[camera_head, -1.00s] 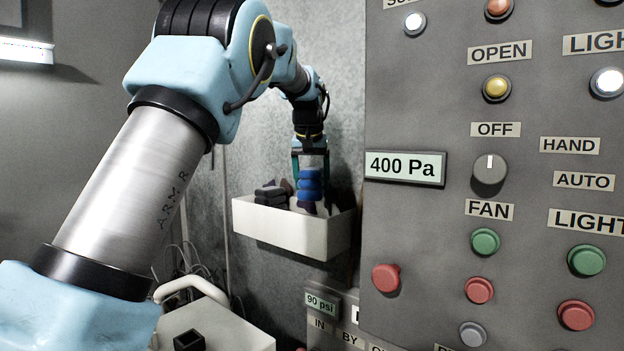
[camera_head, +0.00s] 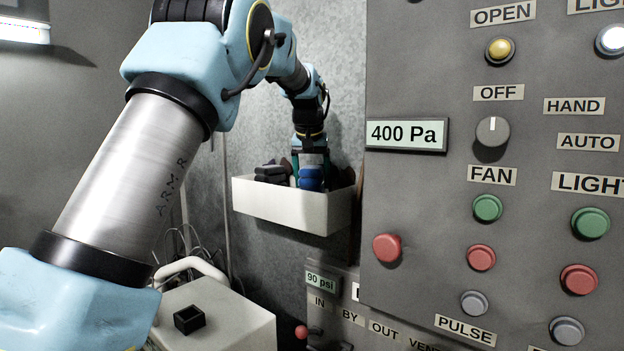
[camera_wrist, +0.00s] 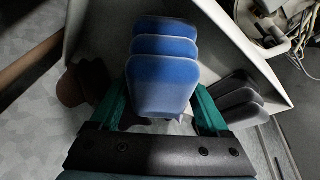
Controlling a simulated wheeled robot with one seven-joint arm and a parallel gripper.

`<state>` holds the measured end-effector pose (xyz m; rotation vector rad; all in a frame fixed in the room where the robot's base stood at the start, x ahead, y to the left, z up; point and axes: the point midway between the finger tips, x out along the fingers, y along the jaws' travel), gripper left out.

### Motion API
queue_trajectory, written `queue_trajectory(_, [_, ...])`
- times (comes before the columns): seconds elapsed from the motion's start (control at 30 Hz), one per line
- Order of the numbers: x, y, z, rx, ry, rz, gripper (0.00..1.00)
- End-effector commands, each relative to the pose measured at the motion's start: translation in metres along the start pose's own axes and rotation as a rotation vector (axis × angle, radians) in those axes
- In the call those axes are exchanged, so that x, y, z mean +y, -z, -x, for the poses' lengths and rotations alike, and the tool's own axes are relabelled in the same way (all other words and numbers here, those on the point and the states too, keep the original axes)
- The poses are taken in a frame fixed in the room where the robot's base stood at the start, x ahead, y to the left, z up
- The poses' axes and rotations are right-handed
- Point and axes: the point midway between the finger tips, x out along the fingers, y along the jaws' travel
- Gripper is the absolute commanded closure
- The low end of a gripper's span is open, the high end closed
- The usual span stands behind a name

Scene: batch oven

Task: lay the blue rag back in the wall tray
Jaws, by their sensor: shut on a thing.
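The blue rag (camera_head: 311,179) is a folded, layered bundle; its lower part is hidden behind the front wall of the white wall tray (camera_head: 290,209). In the wrist view the blue rag (camera_wrist: 163,85) sits between the green fingers of my gripper (camera_wrist: 160,103), which is shut on it. My gripper (camera_head: 311,160) points down from above into the tray, near its right half. The white tray wall (camera_wrist: 235,48) also shows in the wrist view. I cannot tell whether the rag touches the tray floor.
A dark grey folded bundle (camera_head: 270,174) lies in the tray left of the rag. A brown object (camera_wrist: 71,88) lies on the other side. The button panel (camera_head: 440,225) stands close on the right. A pale box with a handle (camera_head: 215,318) is below left.

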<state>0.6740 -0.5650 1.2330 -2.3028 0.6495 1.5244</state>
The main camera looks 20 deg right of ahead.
Motion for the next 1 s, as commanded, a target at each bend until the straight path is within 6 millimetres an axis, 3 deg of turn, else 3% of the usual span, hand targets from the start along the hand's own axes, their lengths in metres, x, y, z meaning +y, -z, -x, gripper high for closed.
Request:
queue_trajectory(0.83, [0.0, -0.005, -0.011, 0.0, 0.0, 0.0, 0.73])
queue_trajectory(0.87, [0.0, -0.005, -0.011, 0.0, 0.0, 0.0, 0.19])
queue_trajectory(1.0, [0.0, -0.004, -0.011, 0.0, 0.0, 0.0, 0.04])
